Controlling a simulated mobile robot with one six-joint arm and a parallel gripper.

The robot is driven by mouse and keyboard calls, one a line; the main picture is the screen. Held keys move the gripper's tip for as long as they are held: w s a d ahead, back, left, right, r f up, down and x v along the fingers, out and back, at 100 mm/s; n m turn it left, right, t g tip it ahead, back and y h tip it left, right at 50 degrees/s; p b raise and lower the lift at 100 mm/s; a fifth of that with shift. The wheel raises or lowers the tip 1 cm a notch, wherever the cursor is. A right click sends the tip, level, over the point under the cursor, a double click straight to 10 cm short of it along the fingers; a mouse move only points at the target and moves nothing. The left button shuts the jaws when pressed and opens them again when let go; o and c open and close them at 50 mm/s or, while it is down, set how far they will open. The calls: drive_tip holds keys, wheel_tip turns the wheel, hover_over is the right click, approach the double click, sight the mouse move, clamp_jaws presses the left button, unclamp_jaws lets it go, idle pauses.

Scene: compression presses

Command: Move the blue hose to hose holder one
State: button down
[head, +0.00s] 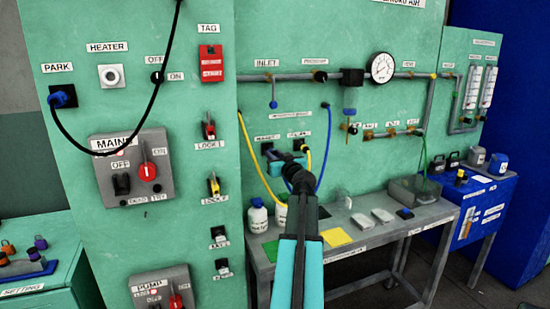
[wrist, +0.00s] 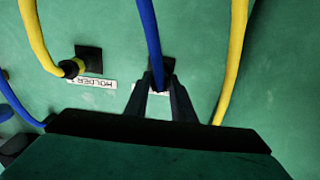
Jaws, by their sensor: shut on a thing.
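The blue hose (head: 323,150) hangs in a loop from a fitting on the green wall panel, and part of it passes behind my arm. My gripper (head: 280,157) is at the left of two dark square holders in the head view. In the wrist view my gripper (wrist: 160,92) is shut on the blue hose (wrist: 149,35) near its end. The hose end is in front of a dark holder (wrist: 168,66), mostly hidden by the fingers; I cannot tell whether it is seated. The other holder (wrist: 90,57) has a yellow hose (wrist: 38,35) end at it.
Another yellow hose (head: 245,140) hangs close left of my gripper, and shows at right in the wrist view (wrist: 236,60). Below is a grey table (head: 375,248) with bottles (head: 257,217) and a yellow pad (head: 336,237). A gauge (head: 382,67) and pipes are on the wall above right.

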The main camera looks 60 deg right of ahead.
drive_tip(key=shift+w, duration=0.1)
drive_tip(key=c, duration=1.4)
unclamp_jaws()
drive_tip(key=shift+c, duration=0.2)
drive_tip(key=b+v, duration=0.3)
drive_tip(key=v, duration=1)
drive_tip(key=shift+s+a, duration=0.15)
drive_tip(key=shift+s, duration=0.2)
